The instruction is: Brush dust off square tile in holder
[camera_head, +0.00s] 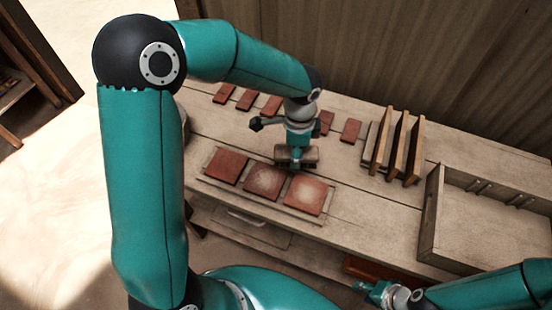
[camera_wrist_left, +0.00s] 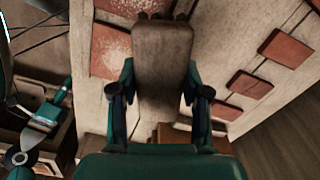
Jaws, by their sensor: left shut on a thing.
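A wooden holder (camera_head: 212,187) on the bench carries three square red tiles in a row. The left tile (camera_head: 227,166) looks clean. The middle tile (camera_head: 264,182) and the right tile (camera_head: 306,194) have pale dust on their faces. My left gripper (camera_head: 298,150) is shut on a wooden brush (camera_head: 311,157), just behind the holder. In the left wrist view the brush (camera_wrist_left: 163,65) fills the space between the fingers, with dark bristles at its far end; a dusty tile (camera_wrist_left: 110,48) lies beside it. My right gripper (camera_head: 384,294) is low at the bench's front; its fingers are unclear.
Several small rectangular red tiles (camera_head: 350,130) lie along the back of the bench. A rack of upright wooden boards (camera_head: 399,147) stands right of them. A wooden crate (camera_head: 431,213) stands at the right. Bare bench top (camera_head: 365,205) lies between holder and crate.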

